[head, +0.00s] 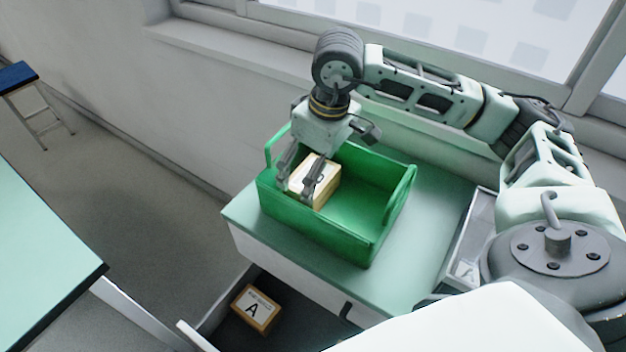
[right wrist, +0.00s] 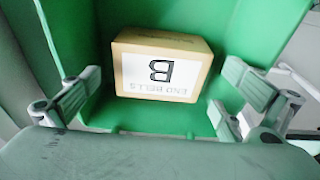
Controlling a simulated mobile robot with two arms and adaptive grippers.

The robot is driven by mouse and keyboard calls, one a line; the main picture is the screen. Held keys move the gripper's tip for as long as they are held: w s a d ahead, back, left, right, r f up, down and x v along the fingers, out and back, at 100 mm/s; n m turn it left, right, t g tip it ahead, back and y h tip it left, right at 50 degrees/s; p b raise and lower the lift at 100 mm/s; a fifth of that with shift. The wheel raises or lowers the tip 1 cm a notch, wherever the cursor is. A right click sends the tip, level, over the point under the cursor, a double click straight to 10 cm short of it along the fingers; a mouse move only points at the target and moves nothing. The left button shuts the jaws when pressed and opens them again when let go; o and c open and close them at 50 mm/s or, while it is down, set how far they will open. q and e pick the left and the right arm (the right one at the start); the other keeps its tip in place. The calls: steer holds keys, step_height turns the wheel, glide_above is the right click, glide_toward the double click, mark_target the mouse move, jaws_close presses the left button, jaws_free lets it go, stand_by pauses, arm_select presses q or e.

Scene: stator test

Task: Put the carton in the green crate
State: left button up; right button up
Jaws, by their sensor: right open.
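The carton (head: 323,183) is a small tan box with a white label, and it is inside the green crate (head: 375,222) at its left end. In the right wrist view the carton (right wrist: 162,68) shows a letter B and the words "END BELLS" upside down, with the green crate (right wrist: 110,117) around it. My right gripper (head: 298,194) reaches down into the crate over the carton. Its fingers (right wrist: 160,92) are open and spread to either side, apart from the carton in the wrist view. My left gripper is not in view.
The crate stands on a green-topped cabinet (head: 424,262) by the wall. An open drawer below holds another carton (head: 255,308) marked A. A grey tray (head: 478,228) is at the right. A green table (head: 45,260) and a blue stool (head: 17,76) are at left.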

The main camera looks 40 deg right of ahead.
mark_target(320, 179)
steer(key=r, duration=0.5)
steer(key=s+r, duration=0.1)
steer(key=r, duration=0.1)
steer(key=shift+d+r, duration=0.2)
steer(key=shift+c, duration=0.3)
